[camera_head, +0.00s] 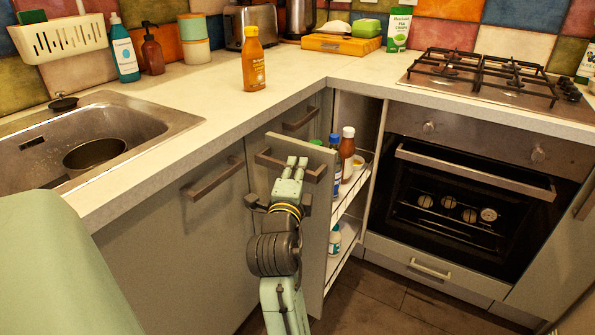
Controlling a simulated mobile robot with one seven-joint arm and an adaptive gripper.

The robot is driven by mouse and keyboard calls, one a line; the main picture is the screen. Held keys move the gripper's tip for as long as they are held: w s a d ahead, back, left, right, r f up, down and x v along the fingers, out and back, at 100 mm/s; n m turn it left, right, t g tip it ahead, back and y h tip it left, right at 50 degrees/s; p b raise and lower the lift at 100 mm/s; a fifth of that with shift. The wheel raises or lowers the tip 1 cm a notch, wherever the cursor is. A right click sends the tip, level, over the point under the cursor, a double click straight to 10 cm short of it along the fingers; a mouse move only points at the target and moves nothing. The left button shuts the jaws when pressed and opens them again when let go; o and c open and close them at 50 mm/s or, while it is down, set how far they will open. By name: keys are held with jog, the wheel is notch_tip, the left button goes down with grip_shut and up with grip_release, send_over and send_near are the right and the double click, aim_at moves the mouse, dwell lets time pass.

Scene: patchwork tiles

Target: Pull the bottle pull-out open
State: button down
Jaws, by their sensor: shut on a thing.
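The bottle pull-out (314,215) is a narrow grey-fronted unit left of the oven. It stands partly out of the cabinet, with its wire shelves showing on its right side. Its upper shelf holds a bottle with a white cap (347,150), a blue bottle (334,168) and other items; a pale bottle (335,241) stands on the lower shelf. The dark bar handle (313,176) runs across the top of its front. My gripper (291,168) is at this handle and shut on it. The fingers hide part of the bar.
The oven (470,200) is right of the pull-out, its door closed. Grey cabinets with bar handles (214,180) are on the left. An orange bottle (253,62) stands on the worktop (300,85) above. Bare floor (375,305) lies in front of the oven.

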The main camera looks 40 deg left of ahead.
jog(key=c, duration=1.4)
grip_release()
jog(key=v, duration=0.7)
jog(key=shift+s+d, duration=0.15)
jog(key=shift+s, duration=0.05)
